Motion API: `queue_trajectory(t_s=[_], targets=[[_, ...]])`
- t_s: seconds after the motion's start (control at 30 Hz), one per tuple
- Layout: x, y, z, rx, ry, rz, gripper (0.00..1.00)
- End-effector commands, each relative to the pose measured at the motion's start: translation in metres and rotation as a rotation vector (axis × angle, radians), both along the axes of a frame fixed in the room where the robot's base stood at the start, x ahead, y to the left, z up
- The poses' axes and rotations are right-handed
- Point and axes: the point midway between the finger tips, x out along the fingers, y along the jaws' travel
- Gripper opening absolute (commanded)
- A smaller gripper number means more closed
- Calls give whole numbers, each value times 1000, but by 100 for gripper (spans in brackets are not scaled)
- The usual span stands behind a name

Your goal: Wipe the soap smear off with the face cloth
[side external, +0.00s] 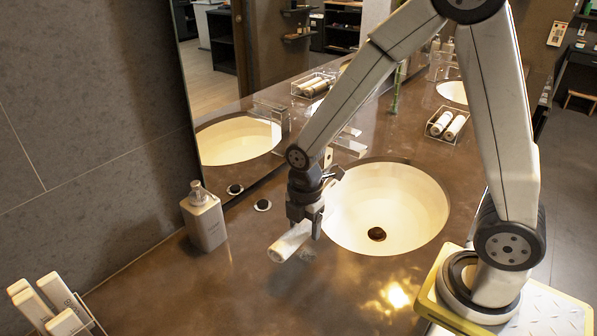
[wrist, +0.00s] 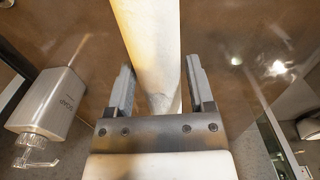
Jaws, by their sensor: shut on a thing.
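The face cloth (side external: 290,242) is a pale, rolled-up cylinder to the left of the sink basin, low over the brown counter. My gripper (side external: 305,226) points down and is shut on one end of it. In the wrist view the cloth (wrist: 152,40) runs between the two dark fingers of my gripper (wrist: 160,76) and out past the top edge. I cannot tell whether the cloth touches the counter. I cannot make out the soap smear clearly; the cloth and gripper hide part of the counter.
A soap pump bottle (side external: 204,218) stands left of the cloth, by the mirror; it also shows in the wrist view (wrist: 45,100). The round basin (side external: 428,205) is to the right. White boxes (side external: 52,300) stand front left. A clear tray (side external: 436,132) sits behind. The front counter is open.

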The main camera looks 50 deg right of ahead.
Motion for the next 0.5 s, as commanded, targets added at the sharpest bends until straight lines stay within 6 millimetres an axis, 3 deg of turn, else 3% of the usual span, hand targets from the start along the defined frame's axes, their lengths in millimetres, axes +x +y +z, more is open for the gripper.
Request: queue_trajectory(t_s=[0.5], targets=[[0,0,-44,0,3,0,21]])
